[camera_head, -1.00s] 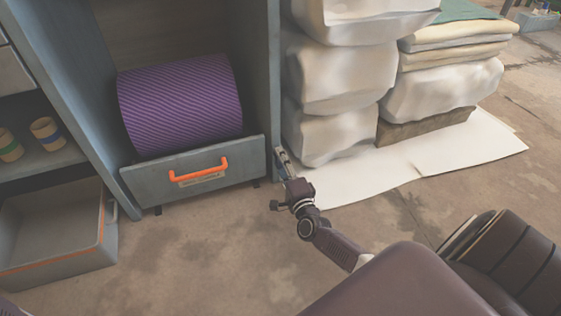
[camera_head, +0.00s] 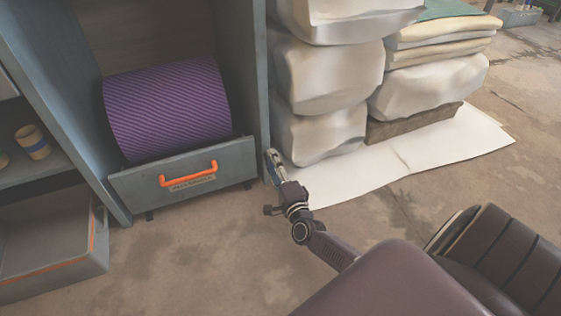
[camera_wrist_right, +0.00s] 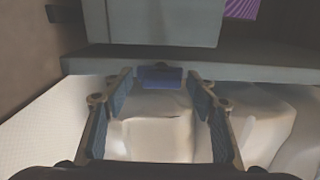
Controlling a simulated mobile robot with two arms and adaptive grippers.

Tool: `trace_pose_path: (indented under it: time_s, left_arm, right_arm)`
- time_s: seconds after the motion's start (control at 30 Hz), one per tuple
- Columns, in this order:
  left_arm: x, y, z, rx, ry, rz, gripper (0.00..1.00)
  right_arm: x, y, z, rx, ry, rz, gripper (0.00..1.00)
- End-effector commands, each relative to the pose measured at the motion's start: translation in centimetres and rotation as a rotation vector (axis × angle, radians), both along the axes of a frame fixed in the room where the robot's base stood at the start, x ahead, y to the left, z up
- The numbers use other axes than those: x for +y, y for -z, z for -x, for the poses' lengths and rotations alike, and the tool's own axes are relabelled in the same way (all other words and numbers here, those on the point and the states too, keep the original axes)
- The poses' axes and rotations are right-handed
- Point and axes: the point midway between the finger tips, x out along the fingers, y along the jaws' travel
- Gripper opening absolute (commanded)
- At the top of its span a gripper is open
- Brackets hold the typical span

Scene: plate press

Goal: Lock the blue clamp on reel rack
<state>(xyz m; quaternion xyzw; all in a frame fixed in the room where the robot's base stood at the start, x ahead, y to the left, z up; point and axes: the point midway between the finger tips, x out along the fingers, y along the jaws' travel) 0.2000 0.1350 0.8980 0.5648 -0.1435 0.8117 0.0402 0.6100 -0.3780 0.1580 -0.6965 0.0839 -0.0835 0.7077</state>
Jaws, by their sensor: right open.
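The reel rack (camera_head: 262,70) is a grey-blue cabinet holding a large purple reel (camera_head: 168,108) behind a front panel with an orange handle (camera_head: 188,174). The blue clamp (camera_wrist_right: 160,77) shows in the right wrist view as a small dark blue block on the rack's edge. My right gripper (camera_head: 276,166) is low beside the rack's right post. In the right wrist view my right gripper (camera_wrist_right: 161,86) is open, its fingers on either side of the clamp with gaps to both. In the head view I cannot make out the clamp clearly near the fingers. My left gripper is not in view.
White wrapped bundles (camera_head: 325,75) are stacked close to the right of the rack, on a white sheet (camera_head: 440,150). An open grey drawer (camera_head: 50,250) juts out at lower left. The floor in front of the rack is clear.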

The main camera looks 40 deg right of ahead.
Motion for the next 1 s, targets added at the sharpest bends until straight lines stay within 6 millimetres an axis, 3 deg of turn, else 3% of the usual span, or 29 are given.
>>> trace_pose_path:
  time_s: [0.53,0.7,1.0]
  left_arm:
    - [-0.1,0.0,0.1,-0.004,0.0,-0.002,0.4]
    - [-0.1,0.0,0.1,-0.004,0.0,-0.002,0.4]
    - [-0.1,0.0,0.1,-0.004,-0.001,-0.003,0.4]
  right_arm:
    - [2.1,0.1,9.4,0.004,0.003,-0.001,0.52]
    - [2.3,0.1,10.6,0.003,0.003,-0.001,0.52]
    - [2.4,0.0,10.8,0.002,0.003,-0.001,0.52]
